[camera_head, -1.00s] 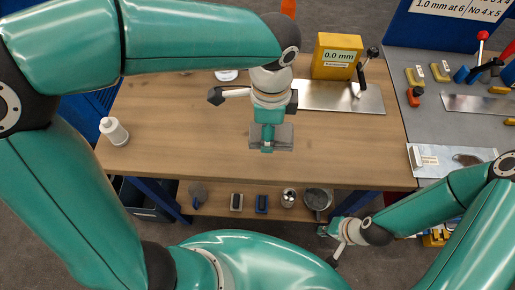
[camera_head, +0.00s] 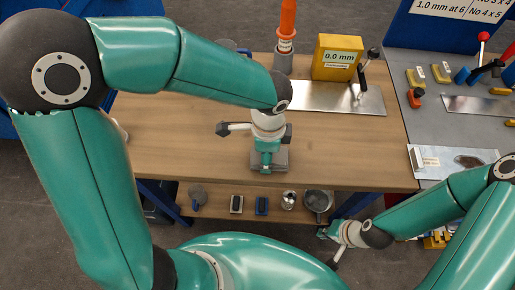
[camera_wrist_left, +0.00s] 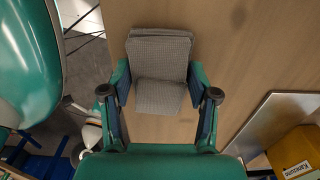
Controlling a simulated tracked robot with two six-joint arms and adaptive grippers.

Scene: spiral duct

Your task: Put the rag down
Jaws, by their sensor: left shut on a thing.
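The rag (camera_head: 281,160) is a grey folded cloth near the front edge of the wooden table (camera_head: 190,130). In the left wrist view the textured rag (camera_wrist_left: 160,60) lies between the two fingers. My left gripper (camera_head: 267,160) points down and is shut on it; the gripper also shows in the left wrist view (camera_wrist_left: 159,88). I cannot tell whether the rag touches the table top. My right gripper (camera_head: 323,233) is low at the right, in front of the table and away from the rag. Its fingers are too small to tell open from shut.
A steel plate (camera_head: 320,97) and a yellow box marked 0.0 mm (camera_head: 337,57) stand at the back right, with an orange-topped bottle (camera_head: 287,30) beside them. A grey bench (camera_head: 400,115) adjoins on the right. A lower shelf (camera_head: 220,208) holds several small items. Bare wood lies right of the rag.

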